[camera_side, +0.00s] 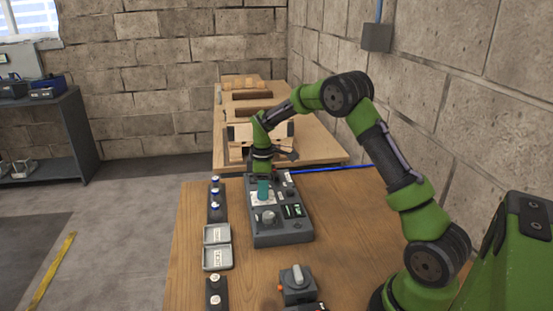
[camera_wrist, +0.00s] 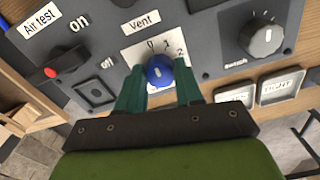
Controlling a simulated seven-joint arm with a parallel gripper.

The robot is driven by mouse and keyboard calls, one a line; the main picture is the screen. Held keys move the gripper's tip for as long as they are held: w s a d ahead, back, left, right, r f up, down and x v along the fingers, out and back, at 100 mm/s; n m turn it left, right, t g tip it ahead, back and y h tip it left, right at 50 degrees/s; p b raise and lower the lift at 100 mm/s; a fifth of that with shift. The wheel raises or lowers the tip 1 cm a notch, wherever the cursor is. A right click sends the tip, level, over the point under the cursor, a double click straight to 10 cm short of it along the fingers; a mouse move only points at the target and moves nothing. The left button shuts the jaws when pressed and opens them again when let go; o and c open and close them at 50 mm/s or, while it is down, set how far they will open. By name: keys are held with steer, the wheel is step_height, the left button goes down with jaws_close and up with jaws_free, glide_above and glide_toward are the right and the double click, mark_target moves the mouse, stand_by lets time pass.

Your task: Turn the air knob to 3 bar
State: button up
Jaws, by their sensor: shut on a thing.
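The blue knob (camera_wrist: 160,72) sits on a pale dial plate (camera_wrist: 137,50) on the dark grey control panel (camera_wrist: 205,30). The plate carries the digits 0, 1 and 2; a sign above reads "Vent". A short white mark on the knob points roughly up, near 0 and 1; the exact reading is unclear. My gripper (camera_wrist: 160,90) has its teal fingers shut on the knob, one on each side. In the side view my gripper (camera_side: 263,190) reaches down onto the panel (camera_side: 280,238) and hides the knob. The lower right of the scale is hidden by a finger.
A grey rotary switch (camera_wrist: 262,38) is right of the knob. A red-tipped lever (camera_wrist: 60,68) stands left, by the "Air test" sign. Two pale labelled trays (camera_side: 217,257) lie left of the panel. Another knob box (camera_side: 297,286) stands nearer on the wooden table (camera_side: 340,210).

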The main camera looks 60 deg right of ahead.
steer(key=shift+c, duration=0.8)
steer(key=shift+m, duration=0.4)
steer(key=m, duration=0.3)
steer(key=shift+a+m, duration=0.1)
steer(key=shift+m, duration=0.2)
steer(key=m, duration=0.6)
steer(key=shift+r, duration=0.1)
steer(key=m, duration=0.5)
steer(key=shift+a+m, duration=0.1)
steer(key=shift+m, duration=0.3)
steer(key=m, duration=0.5)
steer(key=shift+w, duration=0.1)
